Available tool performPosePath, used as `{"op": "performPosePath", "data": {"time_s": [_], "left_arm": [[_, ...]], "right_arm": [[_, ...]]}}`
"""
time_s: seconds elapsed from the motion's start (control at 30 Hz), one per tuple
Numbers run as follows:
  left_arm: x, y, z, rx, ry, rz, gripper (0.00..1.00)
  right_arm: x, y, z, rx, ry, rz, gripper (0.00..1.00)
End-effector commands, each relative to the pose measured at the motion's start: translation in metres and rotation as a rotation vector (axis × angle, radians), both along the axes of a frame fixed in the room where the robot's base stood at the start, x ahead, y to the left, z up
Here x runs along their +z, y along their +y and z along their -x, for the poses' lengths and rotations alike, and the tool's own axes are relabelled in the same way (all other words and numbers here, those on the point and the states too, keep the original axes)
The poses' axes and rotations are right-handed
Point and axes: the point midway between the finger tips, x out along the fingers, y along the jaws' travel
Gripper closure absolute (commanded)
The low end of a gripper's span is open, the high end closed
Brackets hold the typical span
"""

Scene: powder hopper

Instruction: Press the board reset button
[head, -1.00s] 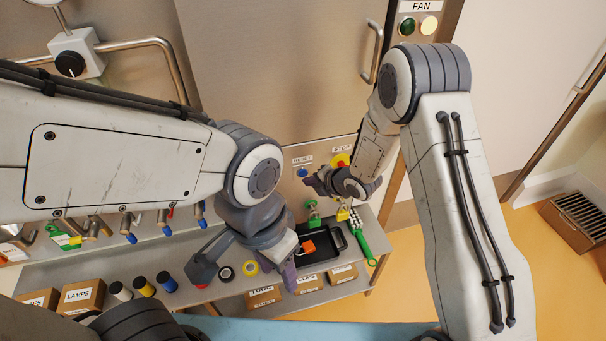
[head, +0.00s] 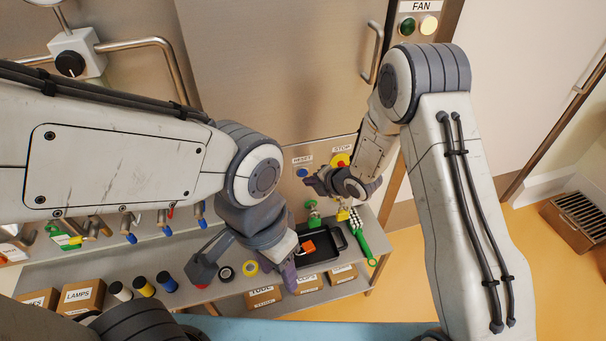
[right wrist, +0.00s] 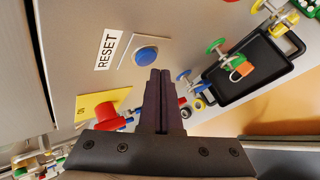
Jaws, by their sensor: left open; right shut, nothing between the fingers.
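The blue reset button (head: 302,172) sits under a RESET label on the steel panel in the head view. In the right wrist view the blue button (right wrist: 147,55) is just beyond the fingertips, on a pale plate beside the RESET label (right wrist: 106,50). My right gripper (head: 312,184) is shut and empty in front of the panel, a little below the button. Its closed dark fingers (right wrist: 160,74) appear close to the button's lower edge; I cannot tell whether they touch it. My left gripper (head: 244,280) is open and empty, low over the bench.
A red stop button (head: 341,160) on a yellow plate is right of the reset button. A black tray (head: 322,254) with an orange padlock (head: 308,247) is on the bench below. Tape rolls, labelled boxes (head: 84,297) and valves line the bench.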

Motion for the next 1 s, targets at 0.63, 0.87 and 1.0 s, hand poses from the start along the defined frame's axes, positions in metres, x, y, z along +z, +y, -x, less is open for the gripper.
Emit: {"op": "performPosePath", "data": {"time_s": [0.63, 0.87, 1.0], "left_arm": [[-0.004, 0.000, 0.000, 0.000, 0.000, 0.000, 0.50], [-0.004, 0.000, 0.000, 0.000, 0.000, 0.000, 0.50], [-0.005, 0.000, 0.000, 0.000, 0.000, 0.000, 0.50]], "right_arm": [[0.000, 0.003, -0.008, 0.000, 0.000, 0.000, 1.00], [0.000, 0.003, -0.010, 0.001, 0.000, 0.001, 1.00], [0.000, 0.004, -0.011, 0.001, 0.000, 0.001, 1.00]]}}
